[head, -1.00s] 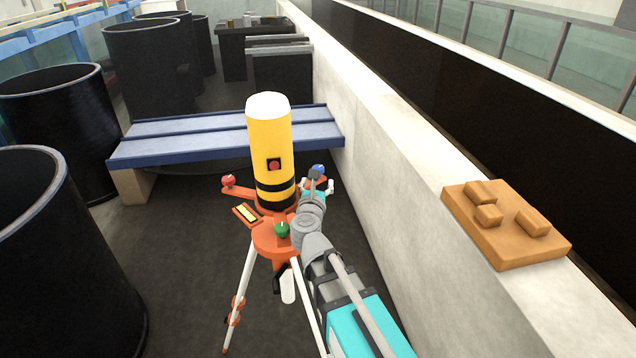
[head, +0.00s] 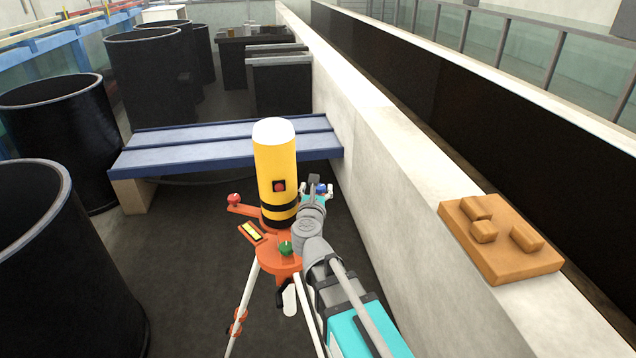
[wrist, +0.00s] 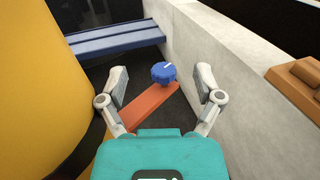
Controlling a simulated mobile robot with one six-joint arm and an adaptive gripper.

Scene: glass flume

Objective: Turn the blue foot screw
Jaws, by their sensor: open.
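The blue foot screw (wrist: 163,72) is a ribbed knob with a white mark on top, sitting at the end of an orange tripod arm (wrist: 143,106). In the wrist view my gripper (wrist: 161,82) is open, with one finger on each side of the knob and a gap to both. In the head view the blue screw (head: 320,188) shows just past my gripper (head: 316,189), partly hidden by it. The yellow instrument (head: 275,175) with a white top stands upright on the orange tripod head (head: 272,256). A red screw (head: 235,199) and a green screw (head: 285,247) sit on its other arms.
A pale wall (head: 375,190) runs close along the right of the tripod. A brown block board (head: 490,262) lies on its top. A blue bench (head: 190,151) stands behind, and black tubs (head: 60,115) stand at the left. The yellow body is close on the gripper's left.

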